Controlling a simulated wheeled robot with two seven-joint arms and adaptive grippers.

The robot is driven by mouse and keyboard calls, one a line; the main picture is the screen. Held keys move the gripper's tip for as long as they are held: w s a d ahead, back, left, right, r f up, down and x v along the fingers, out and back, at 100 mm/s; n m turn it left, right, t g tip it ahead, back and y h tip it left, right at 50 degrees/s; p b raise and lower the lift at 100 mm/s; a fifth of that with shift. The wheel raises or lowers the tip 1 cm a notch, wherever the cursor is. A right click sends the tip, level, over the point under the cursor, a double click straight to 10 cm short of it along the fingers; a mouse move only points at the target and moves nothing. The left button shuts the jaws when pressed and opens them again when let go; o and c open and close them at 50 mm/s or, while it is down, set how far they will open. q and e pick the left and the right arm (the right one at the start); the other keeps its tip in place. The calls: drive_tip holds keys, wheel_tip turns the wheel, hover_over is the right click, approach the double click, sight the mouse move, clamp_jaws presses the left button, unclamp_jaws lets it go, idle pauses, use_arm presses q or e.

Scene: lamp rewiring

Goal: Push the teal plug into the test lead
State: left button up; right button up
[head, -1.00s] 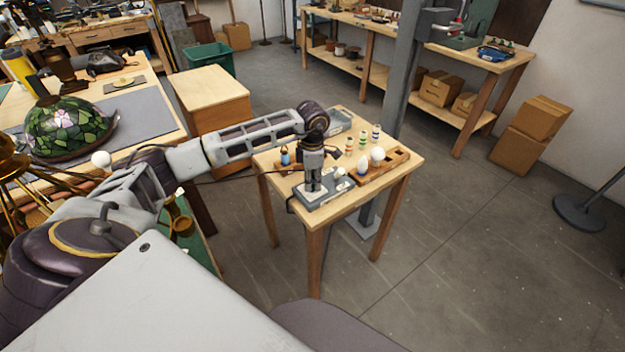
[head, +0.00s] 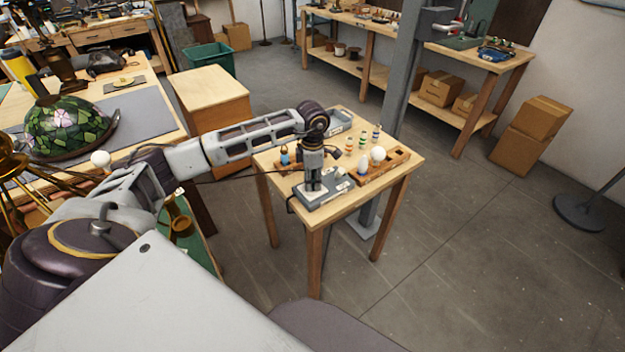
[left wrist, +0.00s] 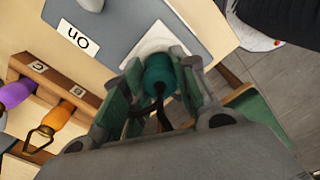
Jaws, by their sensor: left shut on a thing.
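My left gripper (left wrist: 155,95) is shut on the teal plug (left wrist: 158,76), which sits between its fingers in the left wrist view. A dark cord runs from the plug back toward the palm. In the head view the left gripper (head: 313,185) points down over the grey test box (head: 325,197) on the small table. I cannot make out a test lead, or tell whether the plug touches one. The right gripper is not in view.
A wooden rack with a purple handle (left wrist: 15,93) and an orange handle (left wrist: 56,116) stands beside the box in the left wrist view. In the head view, a wooden tray with bulbs (head: 385,168) and small bottles share the small table (head: 345,208). A grey post (head: 402,75) rises behind it.

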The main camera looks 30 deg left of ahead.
use_arm(q)
drive_tip(key=shift+f, duration=0.1)
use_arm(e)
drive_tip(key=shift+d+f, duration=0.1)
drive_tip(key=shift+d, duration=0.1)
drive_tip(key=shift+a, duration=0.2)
use_arm(q)
drive_tip(key=o, duration=1.1)
drive_tip(key=shift+c, duration=0.2)
wheel_tip(320, 180, up, 12)
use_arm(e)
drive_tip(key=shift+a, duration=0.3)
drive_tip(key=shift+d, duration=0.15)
